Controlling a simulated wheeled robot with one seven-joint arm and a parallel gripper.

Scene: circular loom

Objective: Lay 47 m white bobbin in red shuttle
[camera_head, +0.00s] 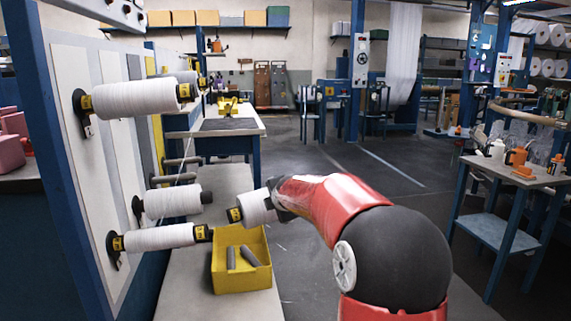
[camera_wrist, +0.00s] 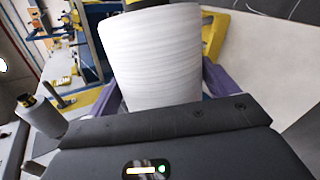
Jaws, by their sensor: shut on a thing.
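My gripper (camera_head: 272,203) is shut on a white bobbin (camera_head: 255,207), held in the air above the rear of a yellow bin. The bobbin has a dark core end with a yellow label whose text is too small to read. In the wrist view the white bobbin (camera_wrist: 155,60) fills the middle, between the purple fingers of my gripper (camera_wrist: 162,88). Other white bobbins sit on pegs of the panel at left: a large upper one (camera_head: 135,100), a middle one (camera_head: 172,203) and a lower one (camera_head: 158,237). I cannot make out a red shuttle in either view.
The yellow bin (camera_head: 242,279) holds grey tubes (camera_head: 249,256) and stands below the held bobbin. The peg panel (camera_head: 75,140) bounds the left side. A pale-topped table (camera_head: 250,124) stands ahead. A side table (camera_head: 540,178) with bottles stands at right. The floor between is clear.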

